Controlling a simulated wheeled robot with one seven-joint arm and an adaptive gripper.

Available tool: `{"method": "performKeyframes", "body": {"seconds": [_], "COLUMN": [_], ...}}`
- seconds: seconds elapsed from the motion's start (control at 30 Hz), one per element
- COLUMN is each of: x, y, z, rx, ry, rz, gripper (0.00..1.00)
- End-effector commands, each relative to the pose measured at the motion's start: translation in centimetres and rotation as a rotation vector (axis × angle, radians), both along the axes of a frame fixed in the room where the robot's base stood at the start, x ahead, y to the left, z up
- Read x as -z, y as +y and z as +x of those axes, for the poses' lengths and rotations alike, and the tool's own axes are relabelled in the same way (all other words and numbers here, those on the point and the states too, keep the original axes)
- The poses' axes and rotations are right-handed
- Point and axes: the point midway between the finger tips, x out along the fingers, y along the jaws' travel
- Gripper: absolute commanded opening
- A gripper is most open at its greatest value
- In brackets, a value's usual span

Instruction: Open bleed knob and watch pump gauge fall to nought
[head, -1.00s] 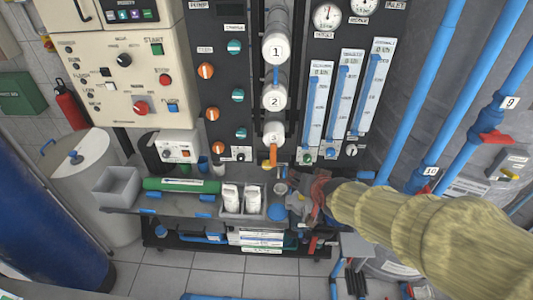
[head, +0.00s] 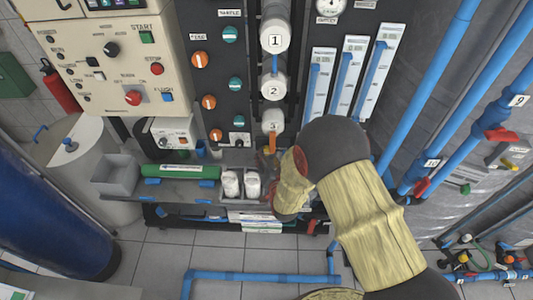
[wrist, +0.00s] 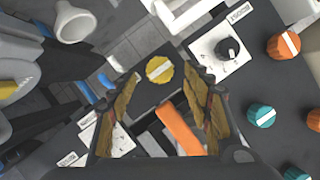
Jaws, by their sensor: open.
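My gripper (wrist: 163,82) is open in the wrist view, its two worn brown-yellow fingers apart. A yellow knob with a pale bar (wrist: 160,70) shows between and beyond the fingertips; I cannot tell any contact. An orange handle (wrist: 180,129) lies between the fingers, lower in the picture. A black knob (wrist: 229,48) on a white plate sits to the upper right, outside the fingers.
Orange knobs (wrist: 283,45) and teal knobs (wrist: 261,115) stand on the dark panel. White numbered housings (head: 273,88) and flow tubes (head: 345,80) stand above the work area. A shelf (head: 135,190) holds white bottles (head: 231,184). Blue pipes (head: 430,80) run at the right.

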Motion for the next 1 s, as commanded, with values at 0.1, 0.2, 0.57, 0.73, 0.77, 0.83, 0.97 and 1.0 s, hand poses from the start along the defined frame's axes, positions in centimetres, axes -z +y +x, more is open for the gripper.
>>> {"method": "performKeyframes", "body": {"seconds": [0.1,0.2,0.57,0.73,0.77,0.83,0.97,1.0], "x": [0.8,1.0,1.2,1.2,1.2,1.2,1.2,1.2], "y": [0.3,0.5,0.7,0.7,0.7,0.7,0.7,0.7], "z": [1.7,2.8,3.7,3.6,3.6,3.6,3.6,3.6], "rx": [0.001,0.001,0.000,0.000,0.000,0.000,0.000,0.000], "ry": [0.001,0.000,0.001,0.001,0.001,0.001,0.001,0.001], "rz": [0.000,0.000,-0.001,-0.001,-0.001,-0.001,-0.001,-0.001], "gripper": [0.49,0.49,0.49,0.43,0.41,0.37,0.30,0.28]}}
